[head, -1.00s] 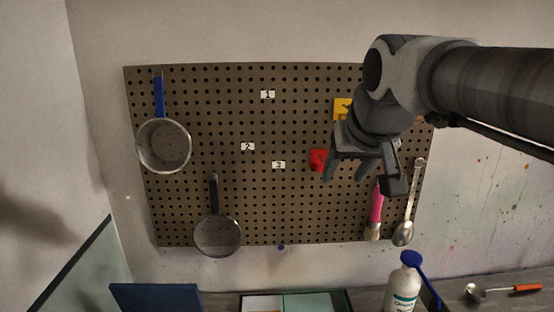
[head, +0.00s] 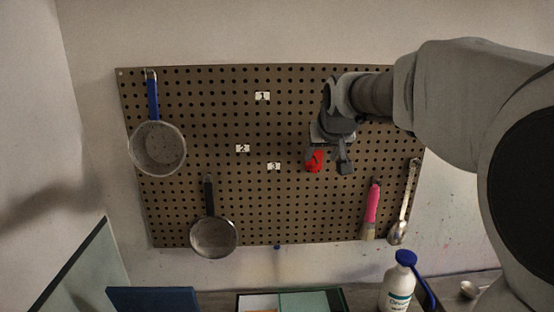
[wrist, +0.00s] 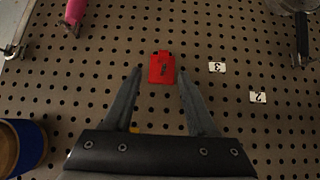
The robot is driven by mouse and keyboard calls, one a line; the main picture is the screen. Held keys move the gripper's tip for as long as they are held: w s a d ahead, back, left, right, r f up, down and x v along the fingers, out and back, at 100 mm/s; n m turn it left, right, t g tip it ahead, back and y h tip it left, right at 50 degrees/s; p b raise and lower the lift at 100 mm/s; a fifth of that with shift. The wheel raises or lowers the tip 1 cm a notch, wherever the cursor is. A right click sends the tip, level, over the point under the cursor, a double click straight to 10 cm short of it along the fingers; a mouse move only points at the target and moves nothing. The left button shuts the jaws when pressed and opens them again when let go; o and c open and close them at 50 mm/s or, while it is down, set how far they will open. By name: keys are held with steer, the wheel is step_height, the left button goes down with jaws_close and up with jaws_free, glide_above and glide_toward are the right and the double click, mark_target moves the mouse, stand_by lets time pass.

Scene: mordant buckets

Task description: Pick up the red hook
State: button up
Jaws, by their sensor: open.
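The red hook (head: 314,161) is on the brown pegboard (head: 290,215), right of the middle in the head view. In the wrist view the red hook (wrist: 162,69) shows as a small red plate with a dark mark, just beyond and between the fingertips. My gripper (head: 328,160) is at the pegboard, its fingers on either side of the hook in the head view. In the wrist view my gripper (wrist: 160,72) is open, with a gap on each side of the hook. I cannot tell whether a finger touches the board.
Number labels (head: 273,166) sit left of the hook. A blue-handled strainer (head: 157,148) and a pan (head: 213,237) hang at left. A pink-handled brush (head: 371,205) and a spoon (head: 402,205) hang at right. A white bottle (head: 398,284) stands below.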

mark_target(317, 162)
steer(key=shift+a+p+x, duration=0.15)
steer(key=shift+p+x, duration=0.3)
steer(key=shift+x, duration=1.05)
steer(key=shift+a+p+x, duration=0.15)
steer(key=shift+p+x, duration=0.25)
steer(key=shift+x, duration=1.1)
steer(key=shift+f, duration=0.1)
jaws_close()
